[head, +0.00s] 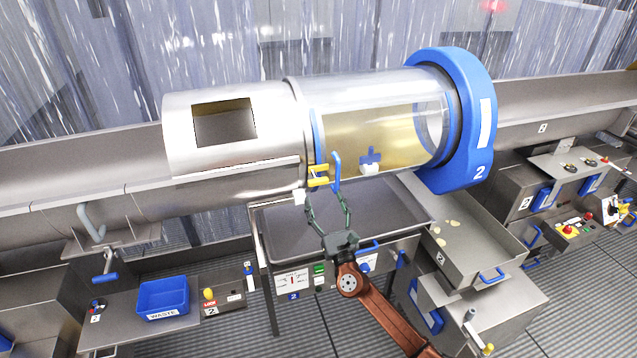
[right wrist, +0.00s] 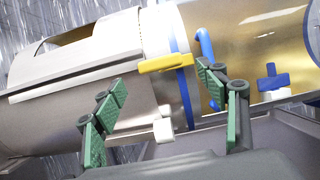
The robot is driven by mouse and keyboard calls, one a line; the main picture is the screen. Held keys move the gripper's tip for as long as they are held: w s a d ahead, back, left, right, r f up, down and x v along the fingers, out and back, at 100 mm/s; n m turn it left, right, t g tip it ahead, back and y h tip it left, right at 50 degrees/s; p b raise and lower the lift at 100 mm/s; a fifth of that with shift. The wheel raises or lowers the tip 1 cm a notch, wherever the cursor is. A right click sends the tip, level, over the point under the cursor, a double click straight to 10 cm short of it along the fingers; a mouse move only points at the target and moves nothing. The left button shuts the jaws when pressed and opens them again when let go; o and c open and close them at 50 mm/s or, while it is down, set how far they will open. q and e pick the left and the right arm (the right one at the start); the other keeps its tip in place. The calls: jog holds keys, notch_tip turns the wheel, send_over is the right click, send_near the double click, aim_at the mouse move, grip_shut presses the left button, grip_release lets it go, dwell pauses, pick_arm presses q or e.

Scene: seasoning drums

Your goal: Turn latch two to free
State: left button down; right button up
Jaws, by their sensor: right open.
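The drum marked 2 has a clear barrel (head: 390,120) with a blue end ring (head: 470,125). At the seam with its steel section is a yellow latch piece (head: 318,175), which also shows in the right wrist view (right wrist: 165,64). A blue handle (head: 336,168) stands upright beside it. A blue cross-shaped knob (head: 371,156) sits further right. No label shows which piece is latch two. My right gripper (head: 328,198) is open and empty just below the yellow piece; in the right wrist view its fingers (right wrist: 160,85) straddle it, contact unclear. My left gripper is out of view.
A steel tray (head: 280,225) lies under the drum. A white block (head: 299,197) is close to the left finger. A blue waste bin (head: 163,298) stands at lower left, and a steel bin with a blue handle (head: 491,275) at lower right.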

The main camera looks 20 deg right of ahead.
aim_at(319, 185)
jog(key=p+x, duration=0.1)
jog(key=x, duration=0.6)
jog(key=shift+w+r, duration=0.1)
jog(key=shift+c, duration=0.6)
jog(key=c, duration=1.1)
jog(key=shift+o, duration=0.2)
